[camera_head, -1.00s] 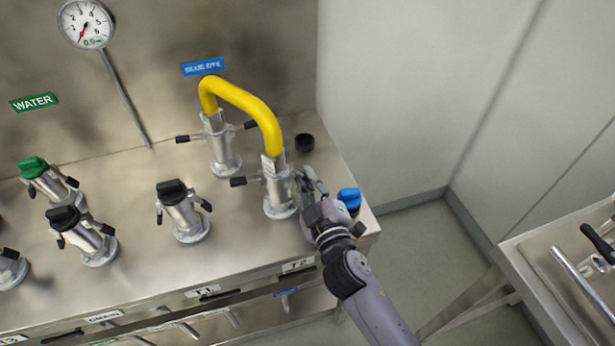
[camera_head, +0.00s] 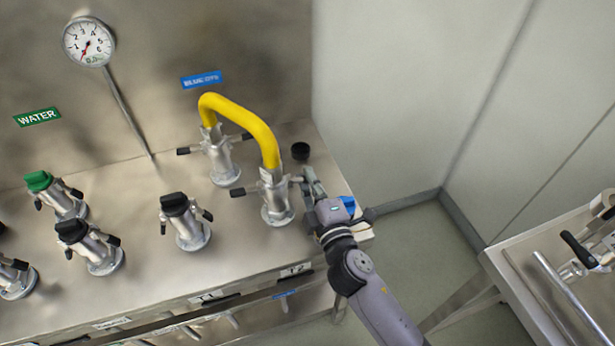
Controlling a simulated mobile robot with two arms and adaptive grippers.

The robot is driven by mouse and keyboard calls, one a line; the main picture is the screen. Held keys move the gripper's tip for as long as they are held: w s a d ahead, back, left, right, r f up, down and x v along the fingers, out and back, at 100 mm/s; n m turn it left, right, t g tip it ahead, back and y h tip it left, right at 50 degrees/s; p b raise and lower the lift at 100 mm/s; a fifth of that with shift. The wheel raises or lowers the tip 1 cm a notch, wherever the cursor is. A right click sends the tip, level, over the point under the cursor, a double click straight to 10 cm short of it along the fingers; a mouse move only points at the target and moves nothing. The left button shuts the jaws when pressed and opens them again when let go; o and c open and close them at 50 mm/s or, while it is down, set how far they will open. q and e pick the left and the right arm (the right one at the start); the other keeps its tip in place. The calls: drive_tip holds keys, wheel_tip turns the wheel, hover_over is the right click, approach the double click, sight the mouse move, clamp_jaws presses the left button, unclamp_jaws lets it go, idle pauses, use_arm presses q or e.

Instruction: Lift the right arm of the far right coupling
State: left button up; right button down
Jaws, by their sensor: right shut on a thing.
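The far right coupling (camera_head: 277,205) is a silver upright fitting near the front right of the steel bench, with the yellow hose (camera_head: 248,118) plugged into its top. Its left arm (camera_head: 244,192) sticks out to the left with a black grip. My right gripper (camera_head: 308,183) is at the coupling's right side, shut on its right arm, which the fingers mostly hide. The exact angle of that arm cannot be told. My left gripper is not in view.
A second coupling (camera_head: 221,160) behind holds the hose's other end. A black cap (camera_head: 300,151) and a blue cap (camera_head: 347,206) are close to my right gripper. Several capped couplings, one being a black-capped one (camera_head: 187,223), stand left. A steel cart (camera_head: 520,262) stands at right.

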drive_tip(key=shift+d+r+n+p, duration=0.1)
drive_tip(key=shift+r+n+p, duration=0.4)
drive_tip(key=shift+n, duration=0.55)
drive_tip(key=shift+r+n+p, duration=0.4)
drive_tip(key=shift+n+p, duration=0.15)
drive_tip(key=shift+n, duration=0.5)
drive_tip(key=c, duration=2)
unclamp_jaws()
drive_tip(key=shift+s, duration=0.15)
drive_tip(key=v, duration=1.1)
drive_tip(key=shift+s+d, duration=0.15)
drive_tip(key=shift+s, duration=0.15)
